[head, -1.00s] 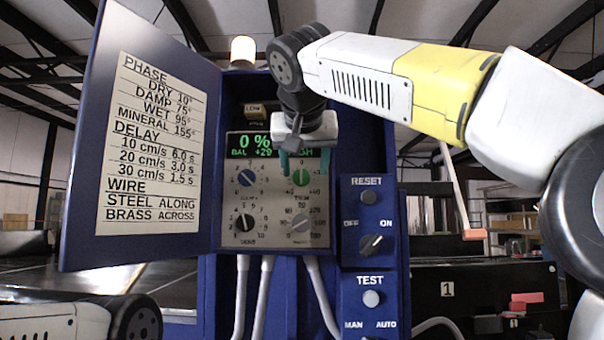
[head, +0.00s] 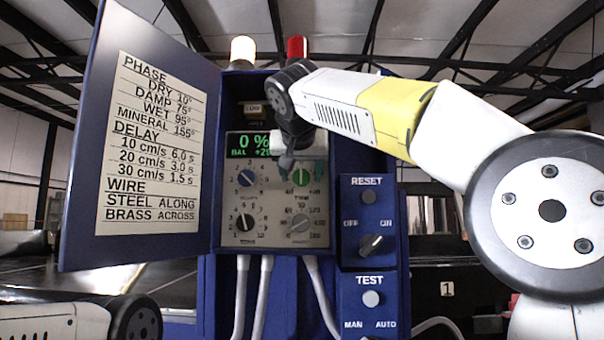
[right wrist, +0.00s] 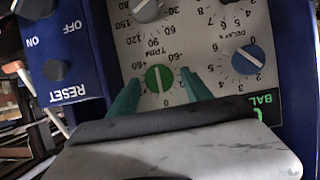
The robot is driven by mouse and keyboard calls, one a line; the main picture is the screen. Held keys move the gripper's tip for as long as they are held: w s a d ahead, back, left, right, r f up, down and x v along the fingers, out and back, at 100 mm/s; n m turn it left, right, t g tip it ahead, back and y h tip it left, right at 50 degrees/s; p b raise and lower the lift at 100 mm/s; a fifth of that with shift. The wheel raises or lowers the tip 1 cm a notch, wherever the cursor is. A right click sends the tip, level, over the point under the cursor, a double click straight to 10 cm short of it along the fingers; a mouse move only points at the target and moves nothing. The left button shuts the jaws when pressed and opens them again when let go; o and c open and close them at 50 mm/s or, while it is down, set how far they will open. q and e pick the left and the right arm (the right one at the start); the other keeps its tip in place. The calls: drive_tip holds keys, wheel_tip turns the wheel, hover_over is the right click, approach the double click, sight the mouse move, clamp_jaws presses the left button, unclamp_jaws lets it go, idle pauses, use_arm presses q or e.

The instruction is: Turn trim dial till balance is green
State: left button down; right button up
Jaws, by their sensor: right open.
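The green trim dial (head: 300,177) is at the upper right of the grey panel (head: 262,205) in the open blue cabinet. My right gripper (head: 302,172) is in front of it, jaws open. In the right wrist view, which is upside down, the dial (right wrist: 159,78) lies between the two teal fingers (right wrist: 160,76), with a gap on each side. Its white line runs nearly straight toward the 0 mark. The display (head: 250,145) reads 0 % and BAL +2 in green; my gripper hides the rest. My left gripper is out of view.
A blue dial (head: 246,178) is left of the trim dial, with a black dial (head: 245,222) and a grey dial (head: 300,222) below. RESET and TEST boxes (head: 369,290) stand at right. The cabinet door (head: 90,140) hangs open at left. A red lamp (head: 297,48) tops the cabinet.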

clamp_jaws()
drive_tip(key=n+h, duration=0.2)
drive_tip(key=n, duration=0.1)
drive_tip(key=n+h, duration=0.1)
drive_tip(key=shift+a+f+n, duration=0.1)
drive_tip(key=shift+a+n, duration=0.2)
drive_tip(key=n+h, duration=0.1)
drive_tip(key=n, duration=0.1)
drive_tip(key=n+t+h, duration=0.1)
drive_tip(key=n, duration=0.1)
drive_tip(key=shift+a+f+n+h, duration=0.15)
drive_tip(key=shift+f+n+h, duration=0.05)
drive_tip(key=shift+n+h, duration=0.1)
idle(0.4)
drive_tip(key=shift+t, duration=0.3)
unclamp_jaws()
drive_tip(key=shift+s, duration=0.1)
